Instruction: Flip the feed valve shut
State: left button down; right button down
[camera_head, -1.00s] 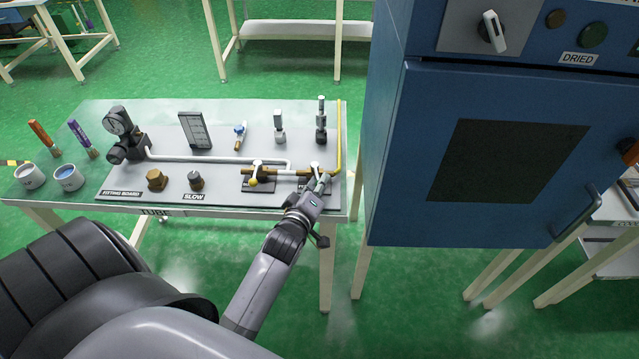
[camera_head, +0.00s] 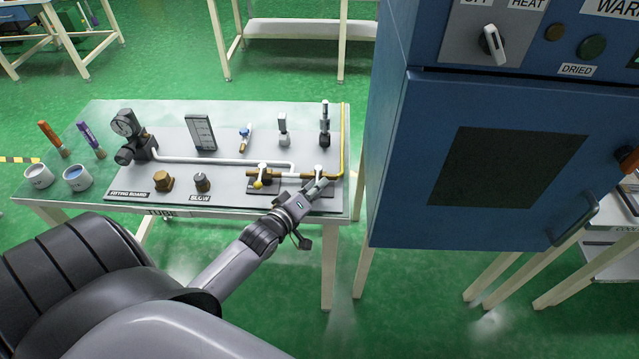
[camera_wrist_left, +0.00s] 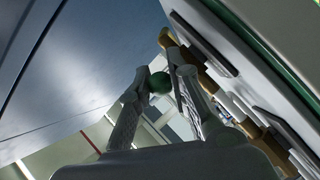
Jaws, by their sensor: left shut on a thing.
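A brass valve line (camera_head: 293,174) runs along the right part of the fitting board. In the left wrist view, the left gripper's fingers (camera_wrist_left: 160,90) are closed around a dark green ball knob (camera_wrist_left: 159,82). The label under this valve is hidden by the gripper, so I cannot read which valve it is. My right gripper is not in view.
The fitting board (camera_head: 228,184) also carries a gauge (camera_head: 125,122), a panel (camera_head: 201,132) and a yellow pipe (camera_head: 344,150) at the right edge. A blue cabinet (camera_head: 420,180) stands close on the right. Two cups (camera_head: 39,176) sit at the table's left end.

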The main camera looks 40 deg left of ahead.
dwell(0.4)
pick_arm(q)
jog(key=c, duration=1.5)
grip_release()
jog(key=shift+a, duration=0.1)
jog(key=shift+o, duration=0.2)
jog(key=shift+s, duration=0.15)
jog(key=v, duration=1.1)
jog(key=shift+s+r, duration=0.15)
jog(key=shift+s, duration=0.2)
jog(key=shift+a, duration=0.15)
